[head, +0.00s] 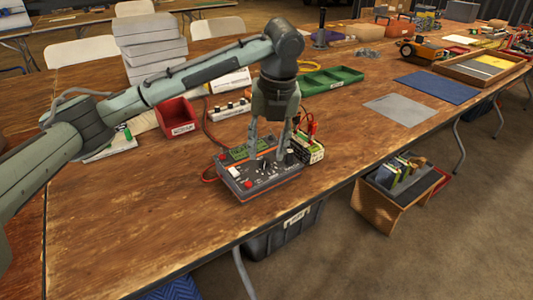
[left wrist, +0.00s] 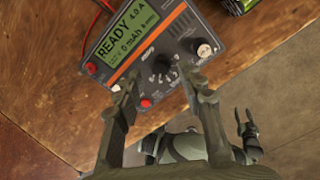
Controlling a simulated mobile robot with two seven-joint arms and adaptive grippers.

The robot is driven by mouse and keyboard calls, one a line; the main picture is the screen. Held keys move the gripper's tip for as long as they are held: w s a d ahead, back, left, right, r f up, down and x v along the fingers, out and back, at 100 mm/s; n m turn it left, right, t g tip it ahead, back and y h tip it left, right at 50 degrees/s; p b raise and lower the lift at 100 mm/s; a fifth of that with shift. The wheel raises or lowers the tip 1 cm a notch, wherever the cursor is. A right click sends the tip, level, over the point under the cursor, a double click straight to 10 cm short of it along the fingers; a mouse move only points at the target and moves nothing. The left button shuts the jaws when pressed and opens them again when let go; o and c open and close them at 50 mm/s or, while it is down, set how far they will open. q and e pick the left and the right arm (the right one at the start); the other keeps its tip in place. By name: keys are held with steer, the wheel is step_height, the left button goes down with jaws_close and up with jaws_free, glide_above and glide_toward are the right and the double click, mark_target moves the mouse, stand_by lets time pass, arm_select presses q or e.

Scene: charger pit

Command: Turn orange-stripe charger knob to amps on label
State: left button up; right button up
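The charger (head: 262,180) is a dark box with an orange stripe, on the table in front of me. In the left wrist view its screen (left wrist: 125,38) reads READY, 4.0 A, 0 mAh. Its black knob (left wrist: 163,66) sits in a ring of small numbers that I cannot read clearly; its pointer is unclear. My left gripper (head: 268,153) points down over the charger. It also shows in the left wrist view (left wrist: 158,84), open, its fingers either side of the knob area; contact is unclear. My right gripper (left wrist: 244,118) is small there, its fingers apart.
A boxy battery pack (head: 308,150) with a label too small to read stands right behind the charger. A red bin (head: 178,117), a white-topped strip (head: 229,110) and a green tray (head: 332,79) lie further back. The table's front left is clear.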

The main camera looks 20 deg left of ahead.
mark_target(272, 174)
arm_select(q)
step_height(272, 174, up, 10)
steer(key=s+d, duration=0.1)
steer(key=shift+d+f, duration=0.15)
steer(key=shift+d, duration=0.1)
steer(key=shift+f, duration=0.1)
